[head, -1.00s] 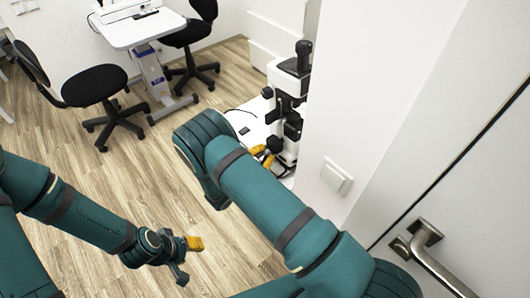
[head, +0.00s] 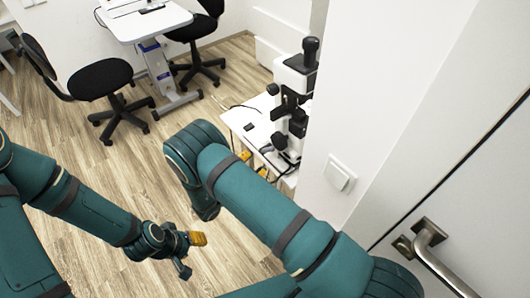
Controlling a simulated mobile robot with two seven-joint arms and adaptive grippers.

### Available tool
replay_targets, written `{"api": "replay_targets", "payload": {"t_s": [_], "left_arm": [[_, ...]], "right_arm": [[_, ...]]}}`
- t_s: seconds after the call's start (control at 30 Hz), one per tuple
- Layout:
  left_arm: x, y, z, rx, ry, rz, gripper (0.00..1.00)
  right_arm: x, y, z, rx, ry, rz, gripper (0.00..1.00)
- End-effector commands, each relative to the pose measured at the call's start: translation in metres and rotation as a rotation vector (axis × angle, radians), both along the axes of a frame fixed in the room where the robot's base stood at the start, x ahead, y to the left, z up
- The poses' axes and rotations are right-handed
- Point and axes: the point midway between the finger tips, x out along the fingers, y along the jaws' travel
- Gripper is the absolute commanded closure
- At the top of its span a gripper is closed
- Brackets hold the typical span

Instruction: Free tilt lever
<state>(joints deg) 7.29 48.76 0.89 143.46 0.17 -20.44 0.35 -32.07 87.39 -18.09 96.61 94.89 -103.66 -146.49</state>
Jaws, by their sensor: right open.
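I cannot make out a tilt lever in the head view. A white and black upright optical instrument (head: 295,78) stands on a small white table (head: 237,118) beside the wall edge. My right gripper (head: 254,164) is partly hidden behind my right arm. Its two yellow-orange fingertips show apart, near the table's front edge and below the instrument's base. It is open, with nothing seen between the tips. My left gripper (head: 191,254) is low over the floor at the centre left, with its fingers apart and empty.
A white wall edge with a light switch (head: 340,177) and a door with a metal handle (head: 428,243) stand at the right. Two black chairs (head: 97,80) (head: 196,30) and a white-topped table (head: 150,24) stand at the back left. Wooden floor between is clear.

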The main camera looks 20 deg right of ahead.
Motion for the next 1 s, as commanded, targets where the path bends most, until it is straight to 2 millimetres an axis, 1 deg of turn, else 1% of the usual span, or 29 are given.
{"api": "replay_targets", "payload": {"t_s": [0.03, 0.1, 0.3, 0.43, 0.67, 0.7, 0.73, 0.77, 0.87, 0.97, 1.0], "left_arm": [[0.0, 0.0, 0.0, 0.0, 0.0, 0.0, 0.53], [0.0, 0.0, 0.0, 0.0, 0.0, 0.0, 0.53], [0.0, 0.0, 0.0, 0.0, 0.0, 0.0, 0.53], [0.0, 0.0, 0.0, 0.0, 0.0, 0.0, 0.53], [0.0, 0.0, 0.0, 0.0, 0.0, 0.0, 0.53], [0.0, 0.0, 0.0, 0.0, 0.0, 0.0, 0.53], [0.0, 0.0, 0.0, 0.0, 0.0, 0.0, 0.53], [0.0, 0.0, 0.0, 0.0, 0.0, 0.0, 0.53], [0.0, 0.0, -0.003, 0.0, 0.0, 0.0, 0.53], [0.0, 0.0, -0.008, 0.0, 0.0, -0.001, 0.53], [0.0, 0.0, -0.011, 0.0, -0.001, -0.001, 0.53]], "right_arm": [[-0.003, 0.01, -0.003, 0.0, 0.0, 0.004, 0.54], [-0.009, 0.021, -0.006, 0.0, 0.0, 0.003, 0.54], [-0.018, 0.043, -0.012, 0.0, -0.001, 0.001, 0.54], [-0.02, 0.049, -0.013, -0.001, -0.001, 0.0, 0.54], [-0.021, 0.05, -0.013, -0.001, -0.001, 0.0, 0.54], [-0.021, 0.049, -0.013, -0.001, -0.001, 0.0, 0.51], [-0.021, 0.049, -0.013, 0.0, -0.001, 0.0, 0.62], [-0.021, 0.05, -0.013, 0.002, -0.006, 0.001, 0.7], [-0.018, 0.051, -0.014, 0.027, -0.064, 0.007, 0.7], [-0.013, 0.054, -0.015, 0.092, -0.213, 0.023, 0.7], [-0.01, 0.055, -0.015, 0.128, -0.298, 0.033, 0.7]]}}
